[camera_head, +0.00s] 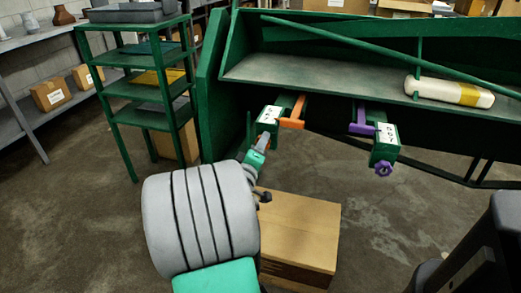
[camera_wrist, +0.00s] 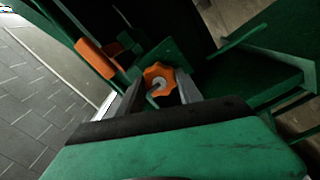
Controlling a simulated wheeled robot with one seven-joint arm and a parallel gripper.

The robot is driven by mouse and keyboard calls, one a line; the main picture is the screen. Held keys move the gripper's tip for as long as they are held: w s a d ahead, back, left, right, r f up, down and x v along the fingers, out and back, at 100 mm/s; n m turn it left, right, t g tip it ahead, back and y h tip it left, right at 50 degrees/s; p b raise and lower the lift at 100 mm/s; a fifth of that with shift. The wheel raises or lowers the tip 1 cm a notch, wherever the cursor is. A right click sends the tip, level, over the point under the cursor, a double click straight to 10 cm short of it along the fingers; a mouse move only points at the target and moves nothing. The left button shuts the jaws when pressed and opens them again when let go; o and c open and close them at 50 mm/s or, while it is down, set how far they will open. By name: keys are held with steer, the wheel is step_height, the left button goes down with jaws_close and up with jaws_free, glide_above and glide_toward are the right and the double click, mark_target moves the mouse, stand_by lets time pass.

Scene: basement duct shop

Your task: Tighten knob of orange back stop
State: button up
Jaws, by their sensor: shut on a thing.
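The orange back stop (camera_head: 292,122) sticks out from the front of the green machine, beside a green block with a white label plate (camera_head: 270,115). In the wrist view its orange bar (camera_wrist: 95,58) is at the upper left. The orange lobed knob (camera_wrist: 158,76) sits between my gripper's two grey fingers (camera_wrist: 158,93), and the gripper is shut on it. In the head view my gripper (camera_head: 262,141) reaches the near side of the block, and the knob is mostly hidden there.
A purple back stop (camera_head: 362,127) with a purple knob (camera_head: 383,169) is to the right. The green machine (camera_head: 300,75) carries a pale roll (camera_head: 450,93). A wooden box (camera_head: 302,225) stands below my arm. A green shelf rack (camera_head: 145,85) is at the left.

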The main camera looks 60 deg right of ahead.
steer(key=shift+f+m, duration=0.1)
steer(key=shift+m, duration=0.5)
steer(key=shift+b, duration=0.3)
steer(key=o, duration=1.3)
steer(key=shift+o, duration=0.2)
steer(key=s+a, duration=0.1)
steer(key=a, duration=0.6)
steer(key=shift+s+a, duration=0.15)
steer(key=shift+a, duration=0.2)
